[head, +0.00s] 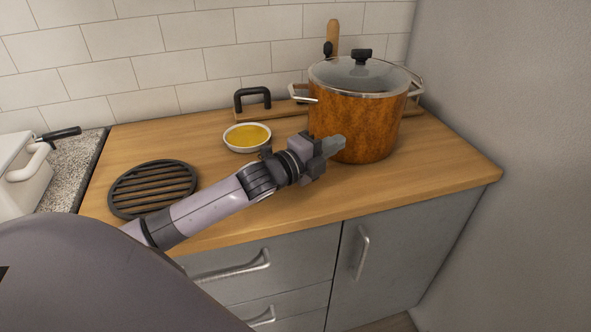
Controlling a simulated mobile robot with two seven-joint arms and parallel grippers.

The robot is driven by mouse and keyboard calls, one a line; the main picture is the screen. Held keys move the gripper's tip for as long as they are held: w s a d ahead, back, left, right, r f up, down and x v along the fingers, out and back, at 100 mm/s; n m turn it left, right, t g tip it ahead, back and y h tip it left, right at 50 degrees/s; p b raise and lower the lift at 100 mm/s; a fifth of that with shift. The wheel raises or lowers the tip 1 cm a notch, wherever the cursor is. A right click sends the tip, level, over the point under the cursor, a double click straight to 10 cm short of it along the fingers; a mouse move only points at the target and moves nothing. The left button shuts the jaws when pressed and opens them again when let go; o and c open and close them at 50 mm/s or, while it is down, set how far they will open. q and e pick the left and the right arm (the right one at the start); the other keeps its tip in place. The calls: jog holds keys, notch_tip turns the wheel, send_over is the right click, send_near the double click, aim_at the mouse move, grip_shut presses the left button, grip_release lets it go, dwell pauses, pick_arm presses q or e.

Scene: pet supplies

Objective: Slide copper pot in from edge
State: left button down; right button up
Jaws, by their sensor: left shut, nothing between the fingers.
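The copper pot (366,118) stands upright on the wooden counter at the right, with its glass lid (358,75) on and a metal handle on each side. It stands back from the counter's front edge. My left gripper (338,145) is shut and empty. Its fingertips are at the pot's lower left front side; I cannot tell whether they touch it. My right gripper is not in view.
A white bowl of yellow liquid (247,136) and a black round trivet (153,188) are left of the pot. A wooden board (280,110) with a black handle lies behind. Bare counter (440,155) extends to the right, beside a grey wall.

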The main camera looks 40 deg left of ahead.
pick_arm(q)
jog(key=shift+s+d, duration=0.15)
jog(key=shift+s, duration=0.15)
jog(key=b+v, duration=0.1)
jog(key=v, duration=0.7)
jog(key=shift+s, duration=0.35)
jog(key=shift+s+a, duration=0.25)
jog(key=shift+s, duration=0.4)
jog(key=shift+s, duration=0.1)
